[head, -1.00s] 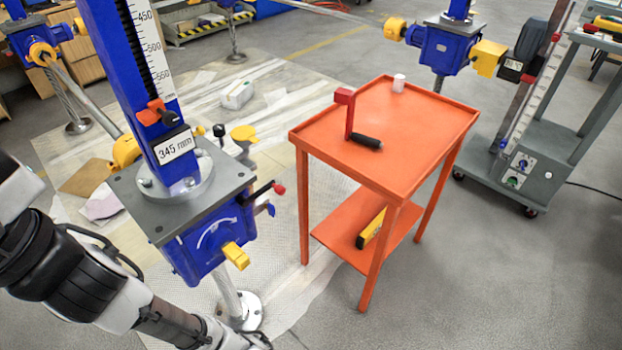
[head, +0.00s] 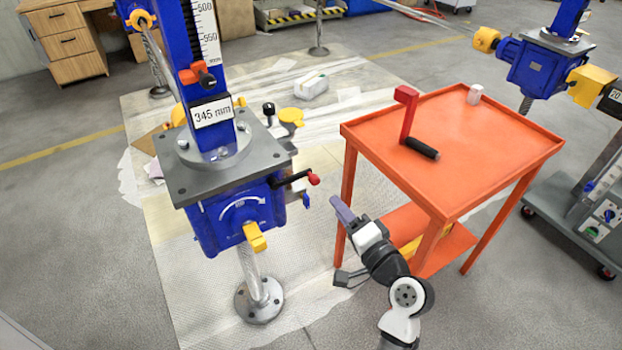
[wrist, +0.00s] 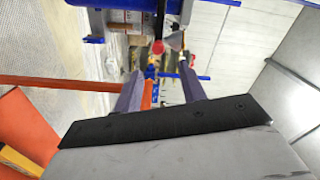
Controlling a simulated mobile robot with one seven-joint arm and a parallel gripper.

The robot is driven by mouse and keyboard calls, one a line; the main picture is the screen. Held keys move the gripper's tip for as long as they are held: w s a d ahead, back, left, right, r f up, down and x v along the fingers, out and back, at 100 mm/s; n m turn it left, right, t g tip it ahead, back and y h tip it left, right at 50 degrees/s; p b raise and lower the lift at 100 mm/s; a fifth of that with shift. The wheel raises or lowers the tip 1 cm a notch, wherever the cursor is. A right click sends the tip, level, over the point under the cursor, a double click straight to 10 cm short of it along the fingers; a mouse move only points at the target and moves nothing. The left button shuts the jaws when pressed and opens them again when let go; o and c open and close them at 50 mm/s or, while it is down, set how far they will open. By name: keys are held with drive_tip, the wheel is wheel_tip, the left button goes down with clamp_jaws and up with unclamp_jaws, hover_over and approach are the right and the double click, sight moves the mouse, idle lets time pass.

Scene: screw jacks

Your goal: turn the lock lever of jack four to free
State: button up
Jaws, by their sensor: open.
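The nearest screw jack (head: 232,215) is blue with a grey top plate and a 345 mm label; no jack number is readable. A black lock lever with a red knob (head: 313,180) sticks out from the right side of its housing. My gripper (head: 338,207) is open and empty, low to the right of the jack and short of the knob. In the wrist view my gripper (wrist: 162,72) points toward the red knob (wrist: 157,47), which shows beyond and between the fingertips, apart from them. The lever's pivot is hard to make out there.
A yellow handle (head: 255,237) projects from the jack's front. Open floor lies in front.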

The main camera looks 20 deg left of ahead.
sight(317, 183)
drive_tip(key=p+x, duration=0.2)
drive_tip(key=x, duration=1.1)
drive_tip(key=shift+w+a+f+p, duration=0.15)
drive_tip(key=shift+p, duration=0.2)
drive_tip(key=shift+c, duration=0.3)
clamp_jaws()
